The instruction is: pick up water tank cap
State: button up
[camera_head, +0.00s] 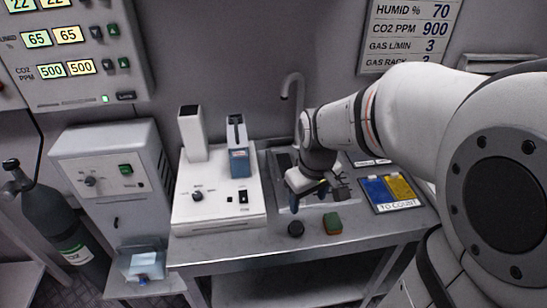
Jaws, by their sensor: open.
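A small round black object (296,229), which looks like the water tank cap, lies on the front part of the metal bench. My gripper (320,197) is open above the sink area, behind and slightly right of the black object. It is apart from that object and points down toward the bench. A dark blue shape shows by the gripper's fingers, and I cannot tell whether it is part of the gripper. A tall blue-grey tank (239,160) stands on the white device (215,221) to the left.
A tall tap (291,90) rises behind the gripper. A blue and yellow tray marked "TO COUNT" (398,207) is at the right. A gas cylinder (50,215) stands at far left. The bench's front edge is close.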

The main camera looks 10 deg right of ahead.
aim_at(296, 225)
jog(key=w+f+n, duration=0.1)
jog(key=f, duration=0.2)
jog(key=w+f+n+b, duration=0.1)
jog(key=w+f, duration=0.1)
jog(key=f, duration=0.2)
jog(key=w+f+n+g+b, duration=0.1)
jog(key=w+f, duration=0.1)
jog(key=f, duration=0.1)
jog(key=shift+w+d+f, duration=0.1)
jog(key=shift+d+f, duration=0.05)
jog(key=shift+d, duration=0.05)
jog(key=f, duration=0.5)
jog(key=a+f, duration=0.1)
jog(key=f, duration=0.1)
jog(key=shift+w+f, duration=0.15)
jog(key=shift+f, duration=0.15)
jog(key=shift+c, duration=0.2)
jog(key=c, duration=0.8)
